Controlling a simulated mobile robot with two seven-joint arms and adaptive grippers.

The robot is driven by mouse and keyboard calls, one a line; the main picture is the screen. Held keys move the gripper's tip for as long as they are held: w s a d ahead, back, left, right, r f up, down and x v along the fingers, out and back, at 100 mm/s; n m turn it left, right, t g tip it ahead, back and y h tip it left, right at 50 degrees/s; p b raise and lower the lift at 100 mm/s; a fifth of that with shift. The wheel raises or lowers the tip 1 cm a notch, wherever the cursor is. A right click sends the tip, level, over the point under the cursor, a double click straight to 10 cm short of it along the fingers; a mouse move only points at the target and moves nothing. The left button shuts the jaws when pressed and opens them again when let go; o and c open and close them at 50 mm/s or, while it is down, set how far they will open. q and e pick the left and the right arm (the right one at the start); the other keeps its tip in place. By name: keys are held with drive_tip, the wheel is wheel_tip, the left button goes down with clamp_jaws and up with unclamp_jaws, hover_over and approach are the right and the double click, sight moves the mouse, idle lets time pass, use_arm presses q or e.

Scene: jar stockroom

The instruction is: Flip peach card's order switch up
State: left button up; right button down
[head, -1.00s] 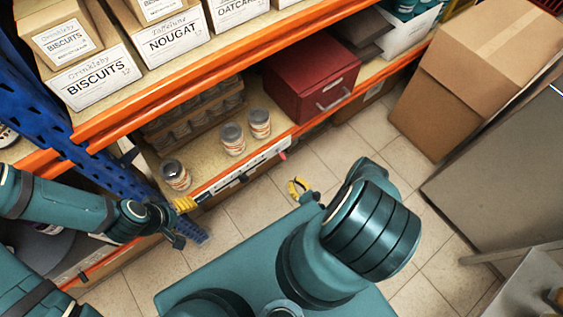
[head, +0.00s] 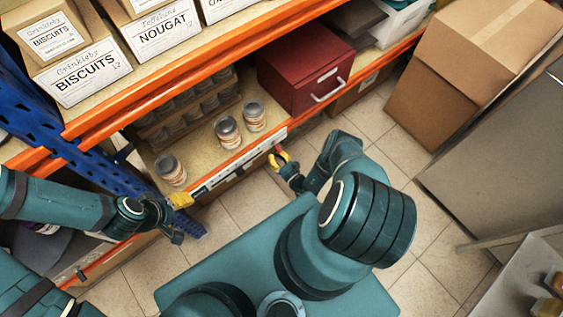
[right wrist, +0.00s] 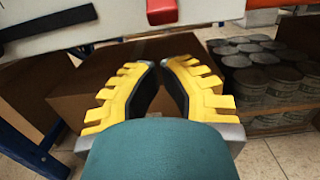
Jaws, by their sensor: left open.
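A white strip (head: 250,154) runs along the front edge of the lower shelf, with a small red piece (head: 278,148) at its right end. In the right wrist view the red piece (right wrist: 162,10) stands out from the white strip above my fingers. I cannot read any card or tell which is the peach one. My right gripper (head: 279,159) is at the red piece; its yellow fingertips (right wrist: 158,64) are close together with a narrow gap, holding nothing visible. My left gripper (head: 180,216) is open near the shelf's left front, by the blue post.
Several jars (head: 227,131) stand on the lower shelf behind the strip. A red box (head: 305,75) stands right of them. Cartons (head: 455,75) stand at the right. Orange shelf beams (head: 230,70) run above. Tiled floor (head: 235,210) is clear in front.

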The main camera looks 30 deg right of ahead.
sight(278, 148)
use_arm(q)
drive_tip(key=shift+r, duration=0.2)
use_arm(e)
drive_tip(key=r, duration=0.1)
drive_tip(key=s+r, duration=0.1)
drive_tip(key=r, duration=0.1)
drive_tip(key=shift+s+d, duration=0.1)
drive_tip(key=shift+s, duration=0.15)
use_arm(q)
drive_tip(key=shift+a+r, duration=0.1)
use_arm(e)
drive_tip(key=shift+d, duration=0.1)
